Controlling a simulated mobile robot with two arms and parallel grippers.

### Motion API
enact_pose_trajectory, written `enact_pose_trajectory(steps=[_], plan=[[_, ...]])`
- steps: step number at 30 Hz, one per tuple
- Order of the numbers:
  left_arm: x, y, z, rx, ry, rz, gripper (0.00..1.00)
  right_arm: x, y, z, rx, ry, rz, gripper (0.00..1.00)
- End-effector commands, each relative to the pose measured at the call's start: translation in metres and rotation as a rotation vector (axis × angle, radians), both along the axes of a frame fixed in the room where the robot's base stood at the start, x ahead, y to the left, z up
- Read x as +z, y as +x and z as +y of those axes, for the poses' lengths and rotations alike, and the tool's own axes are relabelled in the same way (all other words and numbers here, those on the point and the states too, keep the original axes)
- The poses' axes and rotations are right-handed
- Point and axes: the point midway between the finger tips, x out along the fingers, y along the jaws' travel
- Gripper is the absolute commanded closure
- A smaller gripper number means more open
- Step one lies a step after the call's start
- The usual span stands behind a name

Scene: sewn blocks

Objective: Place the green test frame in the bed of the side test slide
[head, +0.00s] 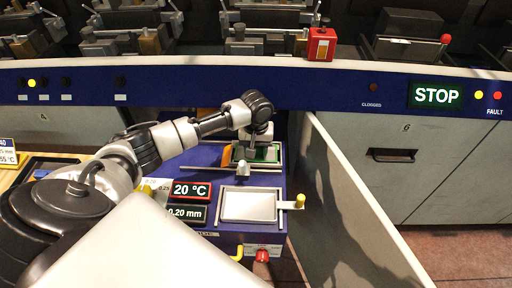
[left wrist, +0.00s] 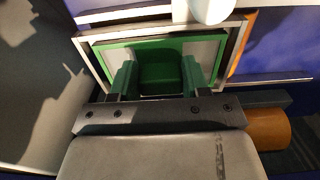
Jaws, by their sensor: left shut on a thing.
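The green test frame (head: 272,153) is a flat piece with a green border and a green block; it also shows in the left wrist view (left wrist: 150,42). My left gripper (head: 252,150) is shut on its green block, its two fingers (left wrist: 158,78) on either side. The frame lies within the outline of a pale-rimmed rectangular bed (left wrist: 84,52) on the blue side slide (head: 205,157). I cannot tell whether it rests on the bed or hovers just above. My arm hides part of the slide. My right gripper is not in view.
A silver plate (head: 248,206) with a yellow knob (head: 299,202) is in front on the blue unit, beside signs reading 20 °C and 0.20 mm. An open grey panel (head: 345,200) stands close on the right. An orange cylinder (left wrist: 268,128) is near the gripper.

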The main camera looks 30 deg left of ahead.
Motion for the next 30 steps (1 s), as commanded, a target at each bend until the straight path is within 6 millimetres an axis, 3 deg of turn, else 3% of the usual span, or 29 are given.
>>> enact_pose_trajectory(steps=[5, 6, 11, 22, 30], plan=[[-0.002, 0.0, 0.0, 0.001, 0.0, 0.0, 0.78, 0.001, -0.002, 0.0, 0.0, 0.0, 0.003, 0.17], [-0.002, 0.0, 0.0, 0.001, 0.001, -0.001, 0.51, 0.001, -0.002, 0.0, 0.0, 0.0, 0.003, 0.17], [-0.002, 0.0, 0.0, 0.001, 0.001, -0.001, 0.28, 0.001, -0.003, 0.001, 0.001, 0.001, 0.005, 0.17], [0.006, 0.001, 0.0, 0.001, 0.0, -0.001, 0.28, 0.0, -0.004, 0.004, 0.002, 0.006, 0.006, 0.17], [0.059, 0.001, 0.0, 0.0, -0.001, -0.004, 0.28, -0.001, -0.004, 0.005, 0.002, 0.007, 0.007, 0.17]])
